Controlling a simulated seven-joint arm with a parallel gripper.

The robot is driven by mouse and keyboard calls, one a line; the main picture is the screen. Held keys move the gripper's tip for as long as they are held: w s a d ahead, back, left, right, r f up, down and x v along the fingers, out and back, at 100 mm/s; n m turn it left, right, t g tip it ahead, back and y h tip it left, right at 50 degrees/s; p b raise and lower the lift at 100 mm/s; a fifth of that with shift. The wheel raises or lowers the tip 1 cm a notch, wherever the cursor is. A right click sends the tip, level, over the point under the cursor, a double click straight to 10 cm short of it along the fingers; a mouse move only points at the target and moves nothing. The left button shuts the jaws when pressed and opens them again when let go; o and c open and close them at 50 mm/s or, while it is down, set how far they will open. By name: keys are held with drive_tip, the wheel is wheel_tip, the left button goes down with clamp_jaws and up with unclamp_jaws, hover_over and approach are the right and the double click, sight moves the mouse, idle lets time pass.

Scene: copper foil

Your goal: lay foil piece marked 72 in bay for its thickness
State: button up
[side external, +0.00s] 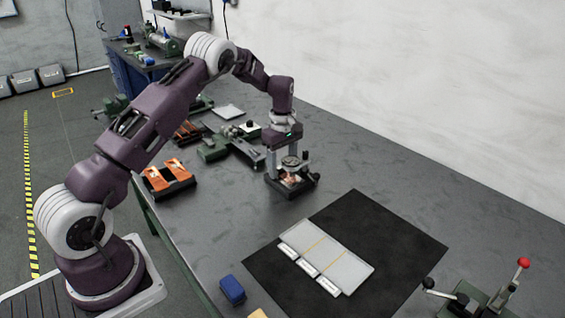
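My gripper (288,167) points down over a small dark stand with a round dial-like top (291,161). Its two pale fingers are apart, one on each side of the dial; I cannot tell whether they touch it. A copper-coloured piece (291,179) shows low in the stand, partly hidden; no number on it can be read. A pale grey tray (345,264) lies on a black mat (395,232), to the right of and nearer than the gripper. Yellowish lines divide it into bays, which look empty. White labels (308,267) along its front left edge are too small to read.
An orange and black block (168,177) and green machine parts (228,143) stand left of the gripper. A blue block (232,290) sits at the front edge. A green device with a red knob (523,263) stands right of the mat. The bench between stand and mat is clear.

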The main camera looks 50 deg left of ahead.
clamp_jaws()
idle(0.3)
drive_tip(key=shift+r, duration=0.1)
drive_tip(key=shift+a, duration=2.6)
drive_tip(key=shift+a, duration=0.1)
wheel_tip(320, 180, up, 7)
